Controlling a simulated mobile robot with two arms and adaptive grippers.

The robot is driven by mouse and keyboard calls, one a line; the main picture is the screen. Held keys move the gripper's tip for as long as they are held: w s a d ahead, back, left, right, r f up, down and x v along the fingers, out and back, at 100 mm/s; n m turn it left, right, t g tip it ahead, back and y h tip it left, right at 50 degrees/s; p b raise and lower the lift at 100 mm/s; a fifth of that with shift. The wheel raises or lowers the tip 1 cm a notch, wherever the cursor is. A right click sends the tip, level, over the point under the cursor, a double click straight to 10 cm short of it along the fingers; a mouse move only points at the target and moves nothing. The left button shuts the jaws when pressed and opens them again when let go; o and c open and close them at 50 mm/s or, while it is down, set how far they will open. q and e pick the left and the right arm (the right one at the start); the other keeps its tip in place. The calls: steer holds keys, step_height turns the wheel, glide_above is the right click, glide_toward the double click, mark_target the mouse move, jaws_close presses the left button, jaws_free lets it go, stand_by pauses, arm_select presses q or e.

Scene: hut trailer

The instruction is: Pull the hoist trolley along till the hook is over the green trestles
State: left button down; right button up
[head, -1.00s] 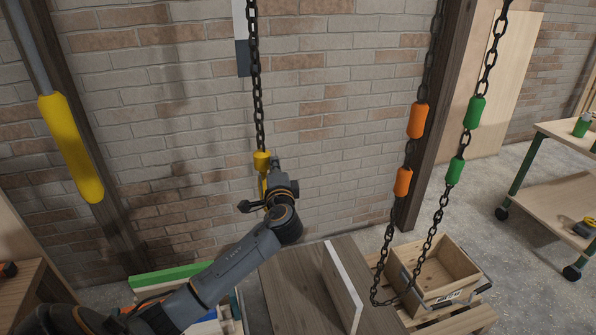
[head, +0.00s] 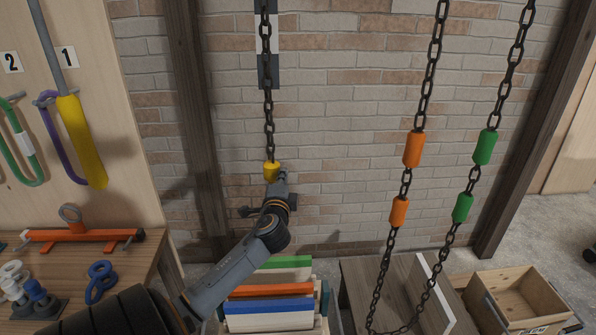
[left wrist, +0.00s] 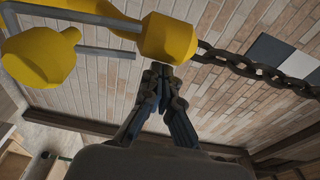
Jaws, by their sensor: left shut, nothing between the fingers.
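A dark chain (head: 268,110) hangs down in front of the brick wall and ends in a yellow knob (head: 271,171). My left gripper (head: 281,180) is at the knob, just below it. In the left wrist view the shut fingertips (left wrist: 162,72) are close beside the yellow knob (left wrist: 168,39); I cannot tell whether they touch. A looped chain with orange sleeves (head: 413,149) and green sleeves (head: 485,147) hangs to the right. A yellow grip on a grey rod (head: 82,140) hangs at left. I see no hook or green trestles that I can make out. My right gripper is not in view.
A wooden bench (head: 140,258) with an orange tool (head: 80,236) stands at left. Boards with coloured edges (head: 270,305) stand low in the middle. A wooden crate (head: 525,295) is at lower right, with open floor behind it.

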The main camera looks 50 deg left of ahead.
mark_target(271, 174)
arm_select(q)
steer(key=shift+s+a, duration=0.85)
steer(key=shift+s, duration=0.25)
steer(key=shift+s+a, duration=0.1)
steer(key=shift+s, duration=0.1)
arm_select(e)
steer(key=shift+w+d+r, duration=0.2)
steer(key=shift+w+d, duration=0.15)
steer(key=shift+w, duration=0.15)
